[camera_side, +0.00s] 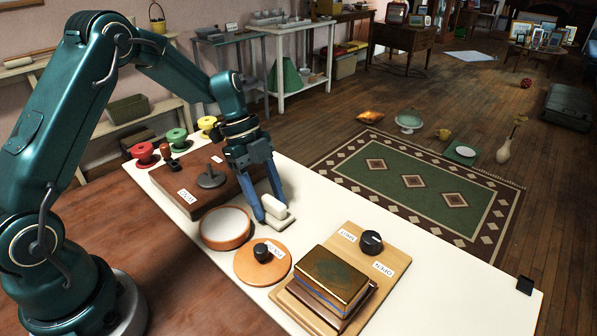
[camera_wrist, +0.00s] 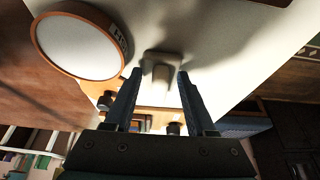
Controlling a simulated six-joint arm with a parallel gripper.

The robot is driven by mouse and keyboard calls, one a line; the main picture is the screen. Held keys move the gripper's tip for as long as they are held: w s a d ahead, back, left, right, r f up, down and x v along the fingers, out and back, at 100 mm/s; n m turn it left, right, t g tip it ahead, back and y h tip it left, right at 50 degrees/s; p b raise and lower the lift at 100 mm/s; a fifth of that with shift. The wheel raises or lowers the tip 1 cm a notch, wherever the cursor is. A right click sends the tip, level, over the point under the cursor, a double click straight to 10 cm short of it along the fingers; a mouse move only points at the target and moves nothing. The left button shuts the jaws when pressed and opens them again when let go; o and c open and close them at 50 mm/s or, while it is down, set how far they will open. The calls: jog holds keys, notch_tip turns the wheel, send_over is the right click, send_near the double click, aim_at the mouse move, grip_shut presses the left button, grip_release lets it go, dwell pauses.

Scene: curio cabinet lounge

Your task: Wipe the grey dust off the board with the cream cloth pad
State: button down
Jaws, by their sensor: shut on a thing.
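My gripper (camera_side: 276,208) points down over the white table top, its two blue fingers shut on a small cream block, which looks like the cream cloth pad (camera_side: 279,212). The pad is close to the table, right of the brown board; I cannot tell whether it touches. In the wrist view the pad (camera_wrist: 160,72) shows between the fingertips (camera_wrist: 158,78). A dark brown board (camera_side: 225,195) with a label lies behind and left of the gripper. A grey round piece (camera_side: 211,178) with an upright stub is on it. I cannot make out grey dust clearly.
An orange-rimmed round dish (camera_side: 226,246) with a pale inside is just left of the gripper. An orange disc (camera_side: 247,272) with a black knob is in front. A light wooden board (camera_side: 381,246) bears a dial and a box (camera_side: 335,273).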

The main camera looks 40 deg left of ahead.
jog(key=shift+d+f, duration=0.15)
jog(key=shift+d, duration=0.05)
jog(key=shift+a+f, duration=0.15)
jog(key=shift+a, duration=0.9)
jog(key=shift+a+f, duration=0.1)
jog(key=shift+a, duration=0.95)
jog(key=shift+d+r, duration=0.1)
jog(key=shift+d+r, duration=0.1)
jog(key=shift+d, duration=1.95)
jog(key=shift+a+r, duration=0.15)
jog(key=shift+w+a, duration=0.1)
jog(key=shift+a, duration=1.8)
